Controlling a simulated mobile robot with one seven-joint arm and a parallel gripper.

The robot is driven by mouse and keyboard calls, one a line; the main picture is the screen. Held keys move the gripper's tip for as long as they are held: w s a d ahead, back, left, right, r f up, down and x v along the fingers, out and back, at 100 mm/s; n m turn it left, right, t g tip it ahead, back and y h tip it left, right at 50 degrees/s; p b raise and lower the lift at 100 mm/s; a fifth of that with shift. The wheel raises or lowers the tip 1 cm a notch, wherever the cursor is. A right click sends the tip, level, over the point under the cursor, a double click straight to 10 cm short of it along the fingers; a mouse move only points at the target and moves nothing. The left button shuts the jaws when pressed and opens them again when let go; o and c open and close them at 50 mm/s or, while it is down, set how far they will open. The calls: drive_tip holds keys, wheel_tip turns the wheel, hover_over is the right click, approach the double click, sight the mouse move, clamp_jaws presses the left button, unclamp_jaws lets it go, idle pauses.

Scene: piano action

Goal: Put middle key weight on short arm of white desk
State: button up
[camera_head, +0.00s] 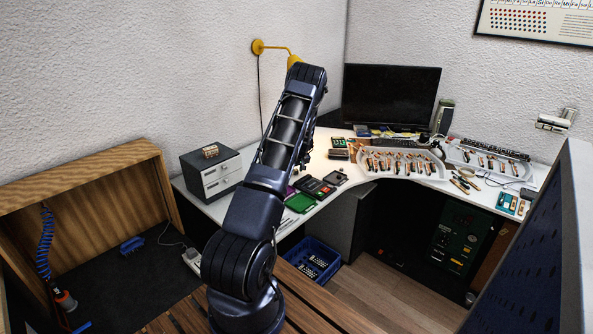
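The white desk (335,165) is L-shaped, with one stretch running along the left wall and another along the back to the right. No piece can be singled out as the middle key weight. Small wood-coloured and dark pieces lie in rows in a pale tray (370,172) on the back stretch and in a second pale tray (458,157) to its right; they are too small to identify. My arm rises through the middle of the view and covers part of the desk's left stretch. My gripper does not show; it is hidden behind the arm or out of frame.
A dark monitor (390,95) stands behind the trays. A grey drawer box (212,172) with a small wooden piece on top stands at the desk's left end. Green and dark boxes (300,203) lie along the front edge. A blue crate (312,260) is on the floor; a blue panel (535,235) rises at right.

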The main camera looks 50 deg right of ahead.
drive_tip(key=v, duration=1.2)
drive_tip(key=w+a+r+n, duration=0.1)
drive_tip(key=w+a+r, duration=0.3)
drive_tip(key=a+r, duration=0.4)
drive_tip(key=w+a+r, duration=0.5)
drive_tip(key=a+r, duration=0.2)
drive_tip(key=a, duration=0.2)
drive_tip(key=a+r+n, duration=0.1)
drive_tip(key=a+r, duration=0.5)
drive_tip(key=a, duration=0.5)
drive_tip(key=a+r+n, duration=0.1)
drive_tip(key=a+r, duration=0.5)
drive_tip(key=a, duration=0.5)
drive_tip(key=s+a+r, duration=0.4)
drive_tip(key=s+a, duration=0.2)
drive_tip(key=a, duration=0.4)
drive_tip(key=s+a+r, duration=0.3)
drive_tip(key=s+a, duration=0.2)
drive_tip(key=a, duration=0.5)
drive_tip(key=s+a+y, duration=0.1)
drive_tip(key=s+a, duration=0.4)
drive_tip(key=s, duration=0.3)
drive_tip(key=s+a+n, duration=0.1)
drive_tip(key=s+a, duration=0.5)
drive_tip(key=s, duration=0.3)
drive_tip(key=shift+f+y, duration=0.35)
drive_tip(key=shift+y, duration=0.05)
